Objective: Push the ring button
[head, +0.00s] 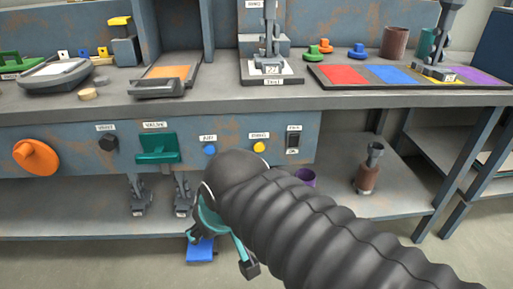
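The ring button is a round yellow button (259,147) on the grey-blue front panel under the bench top, with a small label above it that seems to read RING. My arm's dark ribbed sleeve comes in from the lower right and ends just below the button. My gripper (222,250) has teal and dark parts and hangs below the panel, lower and left of the button, not touching it. Its fingers look spread apart with nothing visible between them, though the sleeve hides part of it.
Left of the yellow button are a blue button (209,149), a teal valve handle (157,148), a black knob (108,143) and an orange knob (36,157). A black switch (293,141) is right of it. A purple cup (305,177) stands on the lower shelf.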

